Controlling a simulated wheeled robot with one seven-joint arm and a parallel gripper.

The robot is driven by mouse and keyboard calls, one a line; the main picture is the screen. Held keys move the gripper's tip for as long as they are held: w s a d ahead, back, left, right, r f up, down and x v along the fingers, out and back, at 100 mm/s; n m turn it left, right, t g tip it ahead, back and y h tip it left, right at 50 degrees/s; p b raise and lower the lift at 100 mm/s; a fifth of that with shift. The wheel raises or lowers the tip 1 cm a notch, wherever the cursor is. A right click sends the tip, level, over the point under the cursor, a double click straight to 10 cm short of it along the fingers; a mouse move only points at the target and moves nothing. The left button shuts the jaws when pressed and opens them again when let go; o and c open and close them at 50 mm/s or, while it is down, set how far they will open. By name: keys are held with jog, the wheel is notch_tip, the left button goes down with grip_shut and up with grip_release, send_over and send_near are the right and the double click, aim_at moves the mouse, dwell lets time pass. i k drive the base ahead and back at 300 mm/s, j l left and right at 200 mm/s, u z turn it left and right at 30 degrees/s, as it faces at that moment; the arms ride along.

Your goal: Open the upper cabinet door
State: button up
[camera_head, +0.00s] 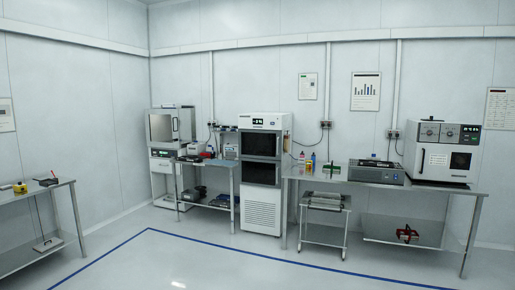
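A tall white cabinet-like machine (263,205) stands against the back wall, between two metal tables. It has a dark upper door (262,144) and a dark lower door (262,173), both of which look shut. A small display sits above the upper door. My gripper is not in view, and no part of my arm shows. The machine is across the room, with open floor in front of it. Door handles are too small to make out clearly.
A long steel table (300,172) on the right carries a white oven-like unit (446,151). A low cart (324,215) stands under it. Another table (20,202) is at the left edge. The floor (215,265) around the blue line is clear.

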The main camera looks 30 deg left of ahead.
aim_at(255, 144)
jog(key=i+j+u, duration=0.85)
jog(key=i+u, duration=0.15)
jog(key=i, duration=0.35)
jog(key=i+u, duration=0.3)
jog(key=i, duration=3.6)
jog(key=i+j+z, duration=0.15)
jog(key=i, duration=0.9)
jog(key=i+j+z, duration=0.15)
jog(key=i, duration=0.35)
jog(key=i+j, duration=0.15)
jog(key=i, duration=0.35)
